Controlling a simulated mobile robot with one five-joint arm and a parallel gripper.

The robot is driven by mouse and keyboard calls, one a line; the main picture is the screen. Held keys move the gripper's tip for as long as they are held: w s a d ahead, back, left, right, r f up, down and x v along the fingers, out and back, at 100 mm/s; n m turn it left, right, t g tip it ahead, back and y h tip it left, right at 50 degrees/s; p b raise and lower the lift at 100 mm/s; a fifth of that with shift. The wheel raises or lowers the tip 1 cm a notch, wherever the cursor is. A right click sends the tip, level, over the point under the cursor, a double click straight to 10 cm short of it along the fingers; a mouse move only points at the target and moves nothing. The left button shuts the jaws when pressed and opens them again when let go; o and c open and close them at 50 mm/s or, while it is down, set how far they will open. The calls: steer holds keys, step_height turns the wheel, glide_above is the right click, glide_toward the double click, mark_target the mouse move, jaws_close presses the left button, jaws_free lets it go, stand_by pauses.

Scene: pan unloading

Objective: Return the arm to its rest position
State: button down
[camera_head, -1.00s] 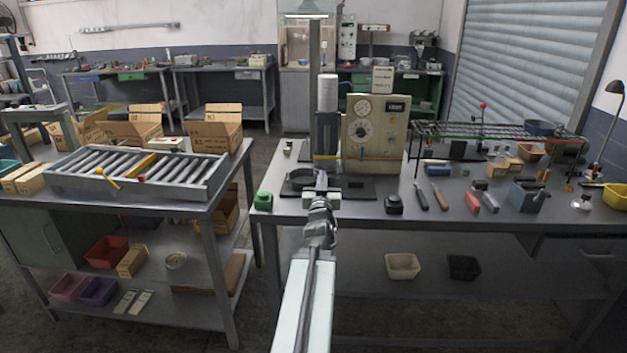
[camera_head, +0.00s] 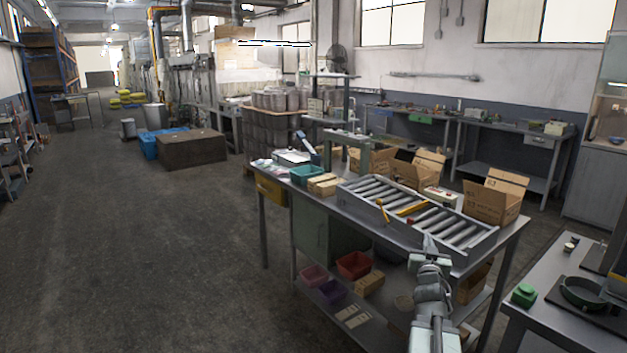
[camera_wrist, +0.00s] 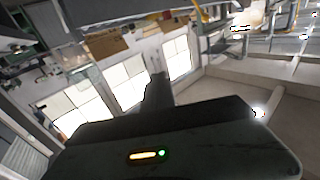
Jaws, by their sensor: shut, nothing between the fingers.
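My gripper (camera_head: 429,243) is shut and empty at the end of my raised arm, low right of centre in the head view. In that view it overlaps the near edge of the roller-topped bench (camera_head: 480,262); I cannot tell its height above it. In the wrist view the dark gripper body (camera_wrist: 160,140) fills the bottom, with one dark finger (camera_wrist: 157,92) pointing up against windows and wall. A dark round pan-like dish (camera_head: 583,293) sits on the right bench (camera_head: 540,318), apart from my gripper.
Cardboard boxes (camera_head: 492,200) stand at the back of the roller bench. Coloured bins (camera_head: 354,265) sit on its lower shelf. A green block (camera_head: 524,294) is on the right bench. Open floor (camera_head: 130,250) lies to the left. A brown crate (camera_head: 192,148) stands farther back.

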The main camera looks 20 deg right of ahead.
steer(key=w+a+f+n+g+y+p, duration=0.1)
steer(key=w+a+f+n+y, duration=0.3)
steer(key=a, duration=0.7)
steer(key=w+a+f+m+y+p, duration=0.1)
steer(key=w+a+f+y, duration=0.1)
steer(key=w+a, duration=0.65)
steer(key=w+a+f+n+g+y+p, duration=0.1)
steer(key=w+a+f+n+y, duration=0.15)
steer(key=a, duration=1.15)
steer(key=s+a+f+n+g+y+p, duration=0.1)
steer(key=s+a+f+g, duration=0.15)
steer(key=a, duration=0.45)
steer(key=s+a+f+g+y, duration=0.1)
steer(key=a+f+y, duration=0.15)
steer(key=a, duration=0.35)
steer(key=s+a+f+n+g, duration=0.1)
steer(key=s+a+f+g, duration=0.1)
steer(key=s, duration=0.6)
steer(key=s+a+f+n+g, duration=0.1)
steer(key=s+a+f+g, duration=0.2)
steer(key=s+g, duration=0.3)
steer(key=shift+s+f, duration=0.9)
steer(key=shift+s, duration=0.15)
steer(key=shift+a+g, duration=0.15)
steer(key=shift+g, duration=0.1)
